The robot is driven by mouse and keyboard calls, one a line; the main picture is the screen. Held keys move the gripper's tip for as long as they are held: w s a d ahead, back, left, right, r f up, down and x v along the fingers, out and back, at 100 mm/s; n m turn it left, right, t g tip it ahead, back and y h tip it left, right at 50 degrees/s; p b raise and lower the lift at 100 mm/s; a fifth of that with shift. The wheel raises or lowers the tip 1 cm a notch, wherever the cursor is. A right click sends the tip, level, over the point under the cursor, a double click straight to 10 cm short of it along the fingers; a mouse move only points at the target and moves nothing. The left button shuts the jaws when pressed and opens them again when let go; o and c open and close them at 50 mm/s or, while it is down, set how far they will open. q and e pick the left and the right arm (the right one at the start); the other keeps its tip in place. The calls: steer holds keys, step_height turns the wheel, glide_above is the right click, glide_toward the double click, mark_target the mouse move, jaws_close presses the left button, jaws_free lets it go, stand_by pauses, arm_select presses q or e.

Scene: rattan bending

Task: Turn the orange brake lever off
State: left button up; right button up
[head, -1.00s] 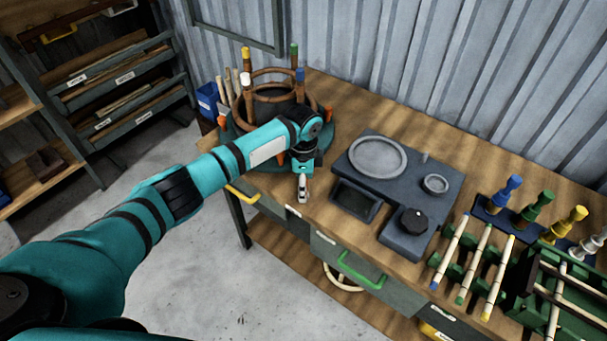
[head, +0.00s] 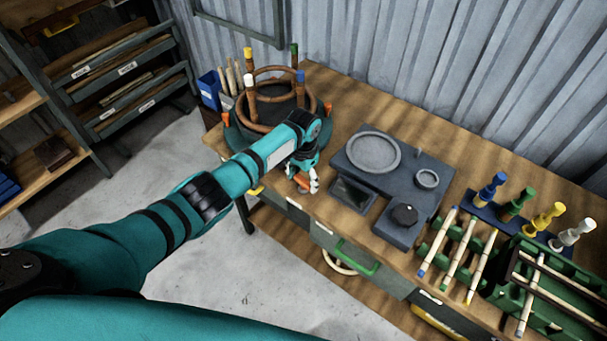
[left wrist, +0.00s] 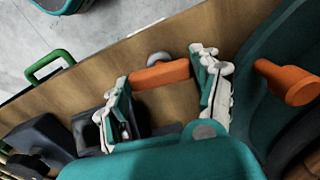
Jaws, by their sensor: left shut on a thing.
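The orange brake lever (left wrist: 160,75) is a short bar on a grey round pivot near the table's front edge in the left wrist view. It also shows small in the head view (head: 302,184), partly hidden by the gripper. My left gripper (left wrist: 163,70) has one finger at each end of the bar and is shut on it. The gripper in the head view (head: 305,178) points down in front of the round bending jig (head: 232,136). My right gripper is out of view.
An orange knob (left wrist: 288,82) sticks out from the jig close to my right-hand finger in the wrist view. A dark station with a black dial (head: 403,214) stands to the right. Coloured pegs and a green rack (head: 500,284) are farther right.

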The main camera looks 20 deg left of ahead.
mark_target(304, 180)
arm_select(q)
steer(key=shift+r+n, duration=0.1)
steer(key=shift+n, duration=0.5)
steer(key=shift+w+p, duration=0.1)
steer(key=shift+p, duration=0.2)
steer(key=o, duration=1.1)
steer(key=shift+o, duration=0.5)
step_height(304, 180, up, 12)
